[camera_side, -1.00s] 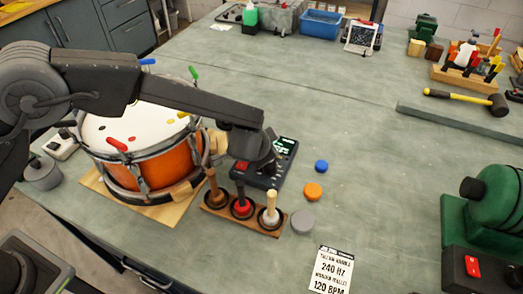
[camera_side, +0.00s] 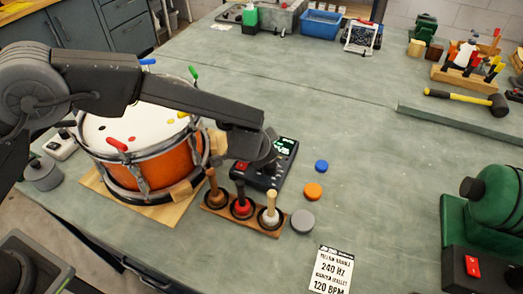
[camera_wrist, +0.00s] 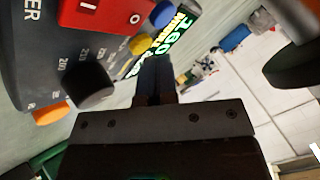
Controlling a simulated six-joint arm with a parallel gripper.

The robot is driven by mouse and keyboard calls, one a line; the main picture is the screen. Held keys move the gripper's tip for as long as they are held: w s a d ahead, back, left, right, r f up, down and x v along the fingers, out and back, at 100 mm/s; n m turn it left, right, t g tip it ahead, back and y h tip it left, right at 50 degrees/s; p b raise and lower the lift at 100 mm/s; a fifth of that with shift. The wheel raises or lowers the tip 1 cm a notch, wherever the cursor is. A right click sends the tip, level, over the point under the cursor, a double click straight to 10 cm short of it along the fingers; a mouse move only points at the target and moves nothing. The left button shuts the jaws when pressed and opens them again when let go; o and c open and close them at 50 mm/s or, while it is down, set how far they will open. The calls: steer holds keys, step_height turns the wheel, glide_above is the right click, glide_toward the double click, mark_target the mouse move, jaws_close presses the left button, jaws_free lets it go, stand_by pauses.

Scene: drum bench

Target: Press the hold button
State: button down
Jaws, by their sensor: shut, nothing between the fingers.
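A dark control box (camera_side: 262,182) with a lit green display (camera_side: 285,145) sits on the bench right of the drum. In the wrist view, the box shows a red rocker switch (camera_wrist: 92,14), a black knob (camera_wrist: 90,86), a yellow button (camera_wrist: 140,43) and a blue round piece (camera_wrist: 162,14) near the display (camera_wrist: 172,32). I cannot read a hold label on any of them. My gripper (camera_wrist: 155,72) is shut and empty, its fingertips over or close to the display end of the box. Whether they touch it is unclear. In the side view my arm hides part of the box.
An orange drum (camera_side: 148,162) stands left of the box. A wooden rack (camera_side: 218,209) with upright mallets is in front. Blue (camera_side: 321,166), orange (camera_side: 313,192) and grey (camera_side: 302,219) discs lie to the right. A printed card (camera_side: 331,270) lies nearer.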

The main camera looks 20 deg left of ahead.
steer(key=shift+r, duration=0.2)
steer(key=shift+r, duration=3.05)
